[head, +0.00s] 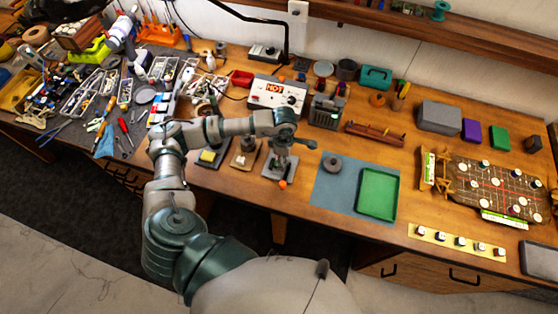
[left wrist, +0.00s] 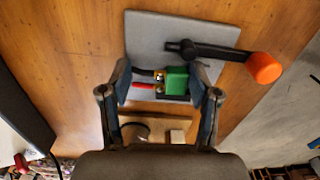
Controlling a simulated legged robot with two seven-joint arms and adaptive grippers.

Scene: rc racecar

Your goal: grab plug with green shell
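The plug with the green shell (left wrist: 176,80) lies on a grey fixture plate (left wrist: 150,35) in the left wrist view. A red lead and a dark lead run out to its left, beside a small yellow part. My left gripper (left wrist: 162,82) is open, with its fingers on either side of the plug. The right-hand finger looks close to the green shell; I cannot tell if it touches. In the head view my left gripper (head: 283,150) is over the grey fixture (head: 270,170), and the plug cannot be made out. My right gripper is not in view.
A black lever with an orange knob (left wrist: 263,67) sits on the plate beside the right-hand finger. A power unit (head: 277,94) stands behind the fixture. A blue mat (head: 326,188) with a green tray (head: 377,194) lies to the right. Tools crowd the bench's left side.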

